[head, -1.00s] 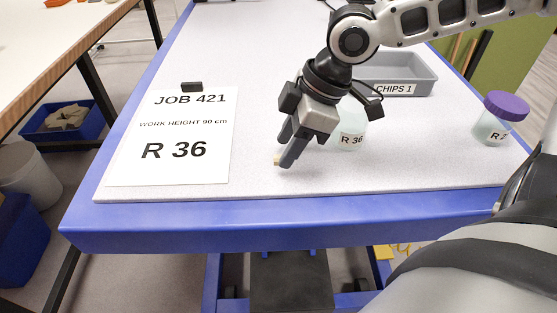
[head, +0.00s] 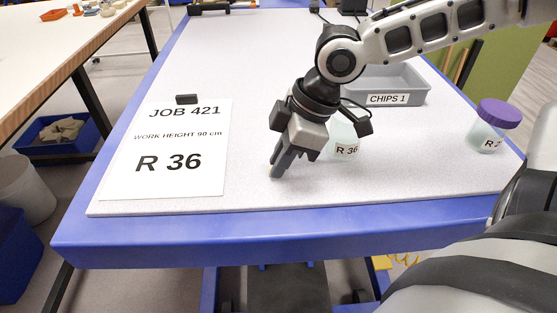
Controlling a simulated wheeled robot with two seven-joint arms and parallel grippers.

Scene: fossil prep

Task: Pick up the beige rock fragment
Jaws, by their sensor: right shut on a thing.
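My right gripper (head: 279,172) points down at the light grey table top, between the JOB 421 sheet and the R 36 jar. Its fingers are shut, with the tips at or just above the surface. The beige rock fragment cannot be made out now; the fingers hide it, and it is held between them. My left gripper is not in view.
The JOB 421 sheet (head: 165,150) lies left of the gripper. The R 36 jar (head: 343,147) stands close on its right. A grey CHIPS 1 tray (head: 408,82) is behind, and a purple-lidded jar (head: 497,115) stands at right. The table's middle back is clear.

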